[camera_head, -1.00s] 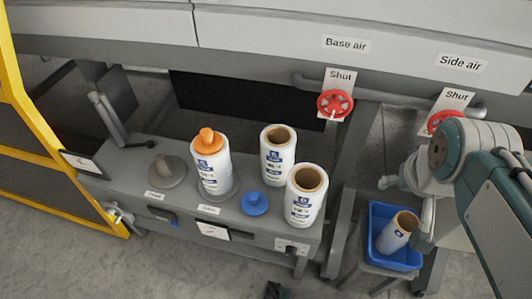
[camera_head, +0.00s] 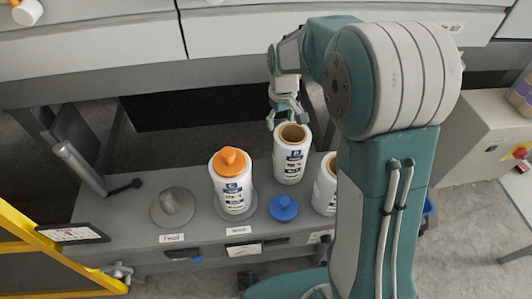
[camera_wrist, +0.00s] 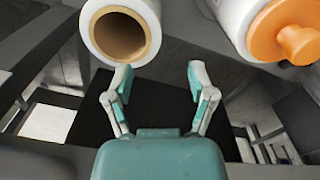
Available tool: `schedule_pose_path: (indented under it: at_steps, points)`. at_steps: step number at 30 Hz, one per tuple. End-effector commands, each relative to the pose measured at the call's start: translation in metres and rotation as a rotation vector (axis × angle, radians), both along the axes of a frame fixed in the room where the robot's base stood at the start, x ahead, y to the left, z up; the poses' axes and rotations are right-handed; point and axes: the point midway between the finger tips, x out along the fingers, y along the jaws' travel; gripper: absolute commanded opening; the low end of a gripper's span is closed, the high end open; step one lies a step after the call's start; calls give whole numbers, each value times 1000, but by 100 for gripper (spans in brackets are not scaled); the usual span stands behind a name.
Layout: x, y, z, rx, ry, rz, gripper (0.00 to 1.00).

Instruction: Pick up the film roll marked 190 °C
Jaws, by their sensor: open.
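A white film roll with an open brown core (camera_head: 290,165) stands upright on the bench below my gripper (camera_head: 287,122). My gripper is open and empty, with its fingers near the roll's top rim. In the wrist view, this roll (camera_wrist: 155,32) is at upper left, just beyond the left fingertip of my gripper (camera_wrist: 160,73). A second roll (camera_head: 232,192) carries an orange knobbed cap; it is at upper right in the wrist view (camera_wrist: 234,18). A third roll (camera_head: 325,185) is partly hidden behind my arm. The labels are too small to read for a temperature.
The grey bench (camera_head: 130,210) also holds a grey knobbed disc (camera_head: 172,205) and a blue knobbed cap (camera_head: 284,208). A dark opening lies behind the bench. A yellow frame (camera_head: 70,268) stands at lower left.

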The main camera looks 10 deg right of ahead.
Motion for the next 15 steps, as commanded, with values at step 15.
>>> schedule_pose_path:
  at_steps: [15]
  points:
    - [6,5,-62,-7,15,10,71]
